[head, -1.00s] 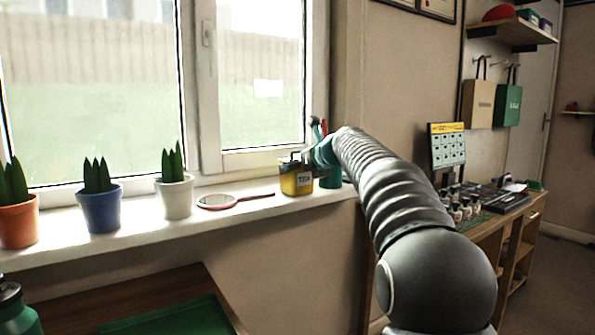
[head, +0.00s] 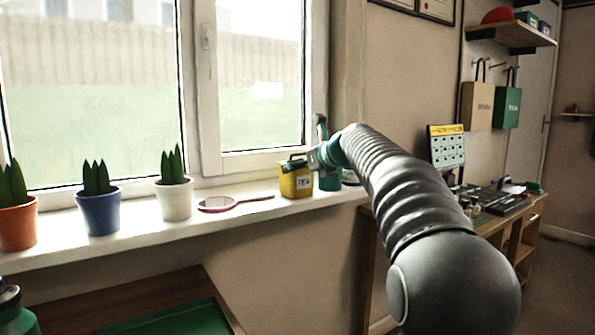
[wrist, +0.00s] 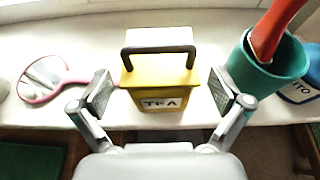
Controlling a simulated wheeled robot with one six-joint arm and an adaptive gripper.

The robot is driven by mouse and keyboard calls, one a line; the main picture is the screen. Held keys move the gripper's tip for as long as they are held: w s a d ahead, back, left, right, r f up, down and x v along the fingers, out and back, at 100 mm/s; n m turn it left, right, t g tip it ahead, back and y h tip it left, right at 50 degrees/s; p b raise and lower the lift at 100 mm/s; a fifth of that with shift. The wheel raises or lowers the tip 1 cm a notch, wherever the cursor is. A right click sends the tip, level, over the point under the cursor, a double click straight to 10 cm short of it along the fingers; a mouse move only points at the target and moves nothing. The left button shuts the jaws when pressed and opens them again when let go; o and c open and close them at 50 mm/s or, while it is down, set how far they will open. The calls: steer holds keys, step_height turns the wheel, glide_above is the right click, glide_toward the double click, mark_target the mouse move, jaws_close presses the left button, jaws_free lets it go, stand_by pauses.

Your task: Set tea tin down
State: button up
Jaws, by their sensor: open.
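The yellow tea tin (head: 297,182), with a dark handle on top and a label on its front, stands upright on the white windowsill (head: 150,216). In the wrist view the tin (wrist: 160,85) reads "TEA" and sits between my fingers. My gripper (wrist: 160,93) is open, with a pad on each side of the tin and a visible gap at both. In the head view my gripper (head: 310,160) is at the tin's right upper side, partly hiding it.
A teal cup (wrist: 268,62) with a red-handled thing stands close right of the tin. A blue container (wrist: 303,88) is beyond it. A red-rimmed hand mirror or magnifier (head: 217,204) lies to the left. Potted plants (head: 174,190) stand farther left.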

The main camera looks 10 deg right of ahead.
steer(key=v, duration=0.9)
steer(key=shift+s, duration=0.1)
